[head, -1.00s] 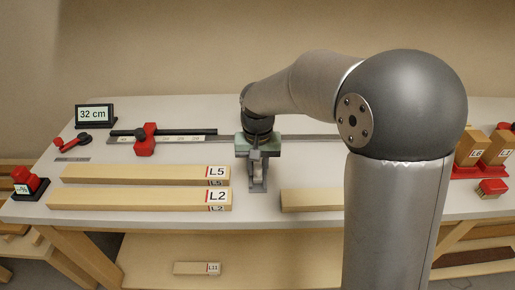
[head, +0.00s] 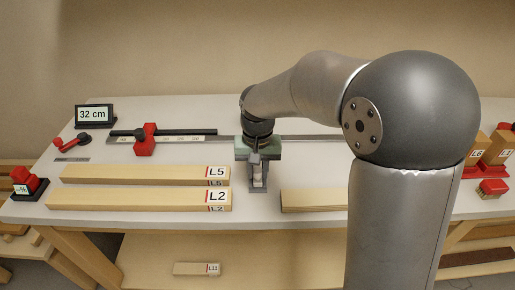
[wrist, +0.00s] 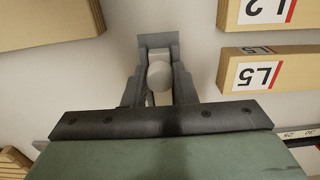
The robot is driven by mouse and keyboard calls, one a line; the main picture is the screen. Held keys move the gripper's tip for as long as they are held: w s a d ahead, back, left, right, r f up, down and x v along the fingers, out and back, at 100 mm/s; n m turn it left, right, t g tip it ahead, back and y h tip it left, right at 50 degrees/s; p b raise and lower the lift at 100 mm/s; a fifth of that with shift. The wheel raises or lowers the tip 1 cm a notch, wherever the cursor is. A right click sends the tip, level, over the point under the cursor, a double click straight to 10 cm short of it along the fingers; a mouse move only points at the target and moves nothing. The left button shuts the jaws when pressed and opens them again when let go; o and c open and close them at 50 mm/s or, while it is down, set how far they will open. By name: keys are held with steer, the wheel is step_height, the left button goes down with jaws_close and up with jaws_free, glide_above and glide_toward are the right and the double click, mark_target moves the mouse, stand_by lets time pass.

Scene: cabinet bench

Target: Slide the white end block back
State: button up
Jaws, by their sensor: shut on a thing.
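My gripper (head: 257,160) points down at the bench, just right of the ends of boards L2 and L5. Its dark fingers are shut on a small white rounded piece (wrist: 159,76), which I take to be the white end block. Beyond the piece in the wrist view is a grey bracket (wrist: 158,41), which also shows in the head view (head: 258,187). The fingers hide the piece's sides, and the gripper body hides part of the rail behind it.
Boards L5 (head: 130,174) and L2 (head: 130,199) lie to the left. A plain board (head: 313,201) lies to the right. A metal rail (head: 305,138) with a red stop (head: 145,140) runs behind. A display (head: 94,115) reads 32 cm. My arm covers the right side.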

steer(key=o, duration=0.9)
steer(key=shift+o, duration=0.2)
step_height(320, 180, up, 9)
steer(key=p, duration=0.6)
steer(key=shift+p, duration=0.4)
steer(key=s+d, duration=0.7)
steer(key=s, duration=0.3)
steer(key=s+d, duration=0.8)
steer(key=s, duration=0.3)
steer(key=shift+f+t, duration=0.25)
steer(key=shift+t, duration=0.05)
